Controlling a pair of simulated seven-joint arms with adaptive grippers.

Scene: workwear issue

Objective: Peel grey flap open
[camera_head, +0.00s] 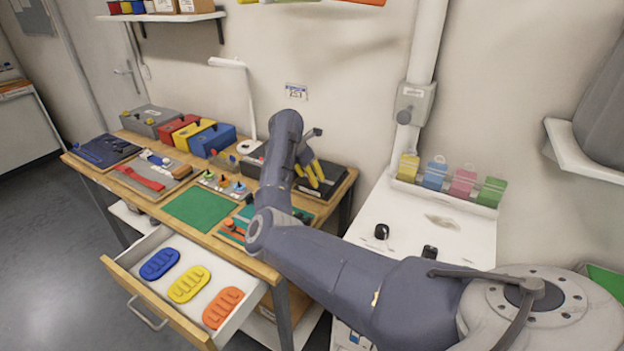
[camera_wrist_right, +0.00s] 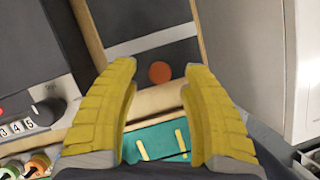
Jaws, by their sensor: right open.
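My right gripper (camera_head: 315,176) has yellow fingers and hangs over a dark board with a wooden border (camera_head: 337,190) at the table's right end. In the right wrist view the gripper (camera_wrist_right: 160,70) is open and empty. Ahead of and between its fingertips lies a dark panel (camera_wrist_right: 157,60) with a round orange-red spot (camera_wrist_right: 160,73) and a light grey band (camera_wrist_right: 152,38) across it. I cannot tell whether this band is the grey flap. The fingers and my arm hide part of the board. My left gripper is not in view.
A dial box (camera_wrist_right: 38,108) stands left of the fingers in the wrist view. A teal mat (camera_wrist_right: 158,143) lies below. A drawer (camera_head: 150,295) with coloured pads is open at the front. The green mat (camera_head: 198,207) is clear.

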